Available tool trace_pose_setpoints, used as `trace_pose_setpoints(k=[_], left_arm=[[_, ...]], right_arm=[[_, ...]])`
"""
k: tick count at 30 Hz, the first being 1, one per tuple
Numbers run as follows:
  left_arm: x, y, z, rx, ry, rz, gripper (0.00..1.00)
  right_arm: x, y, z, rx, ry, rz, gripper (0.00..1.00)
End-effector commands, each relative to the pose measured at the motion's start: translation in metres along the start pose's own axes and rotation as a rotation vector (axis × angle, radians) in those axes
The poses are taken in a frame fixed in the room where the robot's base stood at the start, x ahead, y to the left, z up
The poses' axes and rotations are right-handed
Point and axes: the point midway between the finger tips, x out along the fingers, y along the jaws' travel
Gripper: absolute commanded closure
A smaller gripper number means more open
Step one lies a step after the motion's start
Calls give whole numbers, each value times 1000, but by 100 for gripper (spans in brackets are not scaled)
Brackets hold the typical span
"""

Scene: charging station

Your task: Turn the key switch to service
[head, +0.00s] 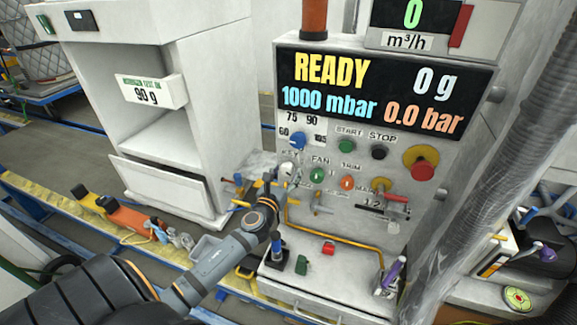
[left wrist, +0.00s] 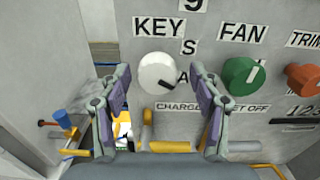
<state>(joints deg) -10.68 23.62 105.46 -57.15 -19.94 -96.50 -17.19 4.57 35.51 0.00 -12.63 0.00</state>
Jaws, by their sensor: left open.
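The key switch (left wrist: 157,72) is a round white knob under the KEY label on the upright panel. Its dark pointer slants to the lower right, near a partly hidden letter A; a letter S stands above right. In the head view the key switch (head: 288,170) is small, just above my left gripper (head: 279,184). In the left wrist view my left gripper (left wrist: 160,88) is open, its fingers on either side of the knob. Nothing is between the fingertips; whether they touch the knob cannot be told. My right gripper is not in view.
The green FAN knob (left wrist: 240,75) and orange TRIM knob (left wrist: 303,78) sit right of the key switch. A red-and-yellow stop button (head: 421,165) is further right. Below, a ledge (head: 320,272) carries small green and red parts. A white cabinet (head: 160,150) stands left.

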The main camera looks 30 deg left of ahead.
Motion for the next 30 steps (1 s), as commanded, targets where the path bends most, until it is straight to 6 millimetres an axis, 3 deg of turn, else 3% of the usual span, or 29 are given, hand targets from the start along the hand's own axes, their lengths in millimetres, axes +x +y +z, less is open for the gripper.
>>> trace_pose_setpoints(k=[6, 14, 26, 30], left_arm=[[21, 0, 0, 0, 0, 1, 37], [22, 0, -1, 0, 1, 0, 37], [22, 0, -1, 0, 1, 0, 91], [21, 0, -1, -5, 1, 0, 91]], right_arm=[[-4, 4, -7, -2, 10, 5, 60], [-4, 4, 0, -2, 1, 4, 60], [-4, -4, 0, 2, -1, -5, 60], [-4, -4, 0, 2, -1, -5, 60]])
